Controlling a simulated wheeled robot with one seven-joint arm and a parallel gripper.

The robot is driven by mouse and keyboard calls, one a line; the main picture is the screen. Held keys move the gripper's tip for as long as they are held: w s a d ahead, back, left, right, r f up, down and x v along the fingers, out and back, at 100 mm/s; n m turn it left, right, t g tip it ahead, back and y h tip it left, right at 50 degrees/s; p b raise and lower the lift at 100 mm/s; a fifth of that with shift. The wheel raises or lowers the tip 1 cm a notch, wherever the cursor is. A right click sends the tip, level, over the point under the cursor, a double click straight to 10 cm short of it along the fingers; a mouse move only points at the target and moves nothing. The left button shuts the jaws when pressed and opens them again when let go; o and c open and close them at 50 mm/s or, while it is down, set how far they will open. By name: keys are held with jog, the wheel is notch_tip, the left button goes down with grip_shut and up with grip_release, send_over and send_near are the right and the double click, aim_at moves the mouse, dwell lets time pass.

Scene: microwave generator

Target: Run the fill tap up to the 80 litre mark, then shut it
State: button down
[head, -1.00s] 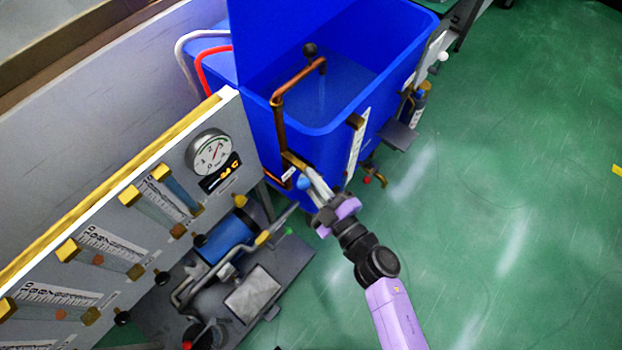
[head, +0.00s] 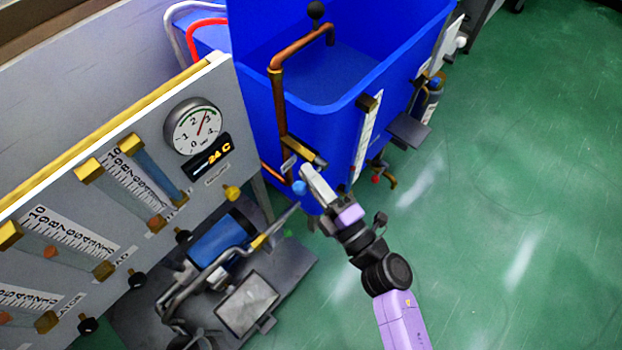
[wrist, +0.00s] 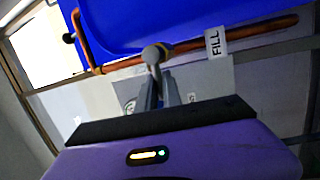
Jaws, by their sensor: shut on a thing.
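The fill tap is on the copper pipe (head: 279,110) at the blue tank's (head: 400,85) near corner; a FILL label (wrist: 215,42) hangs on the pipe in the wrist view. My gripper (head: 306,170) is at the tap, its fingers closed on the tap handle, whose rounded end (wrist: 155,53) shows at the fingertips in the wrist view. A blue knob (head: 300,187) sits just beside the fingers. The spout (head: 331,38) hangs over the tank, with no stream visible below it. The white level scale (head: 368,135) is on the tank front; its marks are too small to read.
A grey panel with a dial gauge (head: 193,126) and several flow meters stands at the left. A pump skid (head: 225,240) is on the floor below it. A red-handled drain tap (head: 377,179) is right of my gripper. Green floor is clear at right.

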jog(key=shift+f+n, duration=0.15)
jog(key=shift+n, duration=0.25)
jog(key=c, duration=1.5)
grip_release()
jog(key=v, duration=0.7)
jog(key=shift+s+d, duration=0.25)
jog(key=shift+d, duration=0.05)
jog(key=shift+f, duration=0.1)
